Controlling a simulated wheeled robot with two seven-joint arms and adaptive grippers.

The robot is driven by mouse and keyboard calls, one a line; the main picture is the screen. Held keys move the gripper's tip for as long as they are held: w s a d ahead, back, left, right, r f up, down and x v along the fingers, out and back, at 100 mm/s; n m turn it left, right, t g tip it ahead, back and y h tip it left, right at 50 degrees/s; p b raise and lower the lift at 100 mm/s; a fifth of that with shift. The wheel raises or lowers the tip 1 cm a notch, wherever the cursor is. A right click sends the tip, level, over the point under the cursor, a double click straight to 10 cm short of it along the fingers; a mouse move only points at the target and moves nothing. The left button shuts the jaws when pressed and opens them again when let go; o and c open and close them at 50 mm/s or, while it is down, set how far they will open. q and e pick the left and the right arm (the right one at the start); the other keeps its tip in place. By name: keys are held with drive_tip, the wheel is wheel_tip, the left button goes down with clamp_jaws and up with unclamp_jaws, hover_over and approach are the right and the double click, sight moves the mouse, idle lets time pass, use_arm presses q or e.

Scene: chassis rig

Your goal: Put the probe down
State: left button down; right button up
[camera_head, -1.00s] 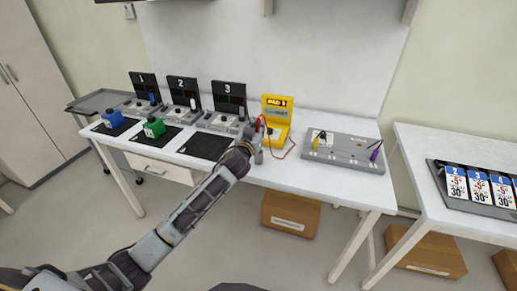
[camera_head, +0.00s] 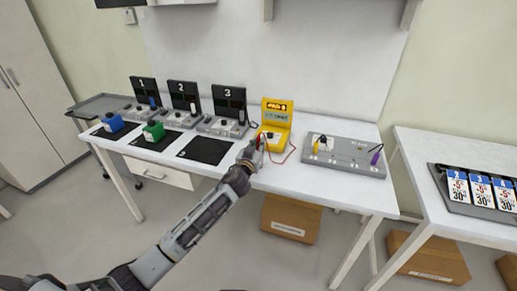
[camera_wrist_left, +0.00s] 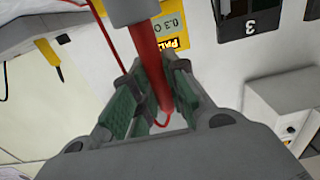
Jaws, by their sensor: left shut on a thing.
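The red probe (camera_wrist_left: 148,45) is held between the green-padded fingers of my left gripper (camera_wrist_left: 155,108) in the left wrist view. A grey block covers one end of the probe in that view. In the head view my left gripper (camera_head: 251,154) is at the front edge of the bench, left of and in front of the yellow meter (camera_head: 276,114). A thin red lead (camera_head: 292,151) loops beside the meter. The meter also shows in the left wrist view (camera_wrist_left: 172,27). My right gripper is not in view.
The white bench (camera_head: 310,183) holds numbered stations, black mats including an empty one (camera_head: 205,150), a blue block (camera_head: 112,121), and a green block (camera_head: 154,131). A grey panel (camera_head: 345,163) stands right of the meter. A second table (camera_head: 440,215) with price cards is further right.

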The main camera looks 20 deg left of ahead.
use_arm(q)
drive_tip(key=shift+f, duration=0.8)
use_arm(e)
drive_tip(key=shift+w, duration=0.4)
use_arm(q)
drive_tip(key=c, duration=1.8)
unclamp_jaws()
drive_tip(key=o, duration=0.4)
drive_tip(key=shift+c, duration=0.2)
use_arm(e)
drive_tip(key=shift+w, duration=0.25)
